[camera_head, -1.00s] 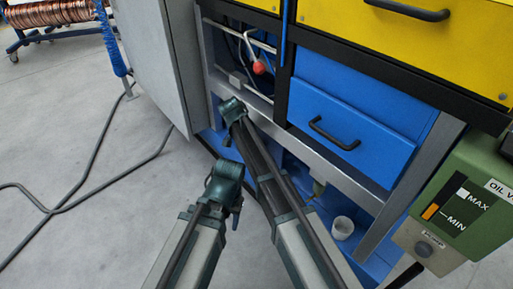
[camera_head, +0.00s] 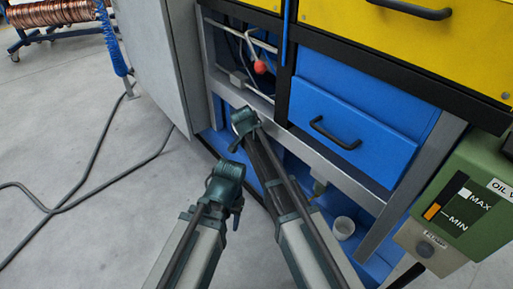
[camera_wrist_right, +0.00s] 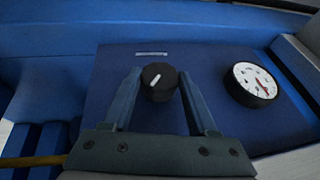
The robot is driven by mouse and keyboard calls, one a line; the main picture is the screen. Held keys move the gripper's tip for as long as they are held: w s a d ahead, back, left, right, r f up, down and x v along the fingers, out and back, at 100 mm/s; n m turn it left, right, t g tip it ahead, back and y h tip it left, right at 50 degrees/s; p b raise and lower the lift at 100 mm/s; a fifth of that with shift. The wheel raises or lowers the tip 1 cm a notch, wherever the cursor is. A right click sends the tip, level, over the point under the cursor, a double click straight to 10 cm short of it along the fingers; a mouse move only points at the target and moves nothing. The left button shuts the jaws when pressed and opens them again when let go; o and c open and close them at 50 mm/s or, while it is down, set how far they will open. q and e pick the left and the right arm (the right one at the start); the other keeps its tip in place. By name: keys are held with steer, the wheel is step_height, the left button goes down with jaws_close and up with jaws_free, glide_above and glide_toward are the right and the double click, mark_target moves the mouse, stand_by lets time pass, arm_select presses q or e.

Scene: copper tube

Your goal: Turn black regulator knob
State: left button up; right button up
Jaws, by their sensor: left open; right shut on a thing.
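In the right wrist view the black regulator knob (camera_wrist_right: 158,82) sits on a blue panel. Its white pointer mark slants up to the right. My right gripper (camera_wrist_right: 160,76) has one blue finger on each side of the knob and is shut on it. In the head view the right wrist reaches to the frame under the open bay, and its fingers and the knob are hidden. My left gripper (camera_head: 237,207) hangs open and empty over the floor, left of the right arm.
A round white gauge (camera_wrist_right: 254,82) with a red needle is right of the knob. A blue drawer (camera_head: 350,115), a red ball-topped lever (camera_head: 260,67), a white cup (camera_head: 343,228) and a green oil box (camera_head: 480,190) are near the right arm.

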steer(key=shift+s+d+f+m+t+y+b, duration=0.15)
steer(key=shift+m+t+y+b, duration=0.55)
steer(key=shift+t+b, duration=1.15)
steer(key=shift+s+d+f+m+t+y+b, duration=0.2)
steer(key=shift+t+y+b, duration=0.95)
steer(key=shift+b, duration=1.25)
steer(key=shift+s+f+m+t+y+b, duration=0.15)
steer(key=shift+f+m+t+y+b, duration=0.2)
steer(key=shift+t+y+b, duration=1)
steer(key=shift+r+t+h+b, duration=0.15)
steer(key=shift+t+h+b, duration=0.1)
steer(key=shift+h+b, duration=0.4)
steer(key=o, duration=1.4)
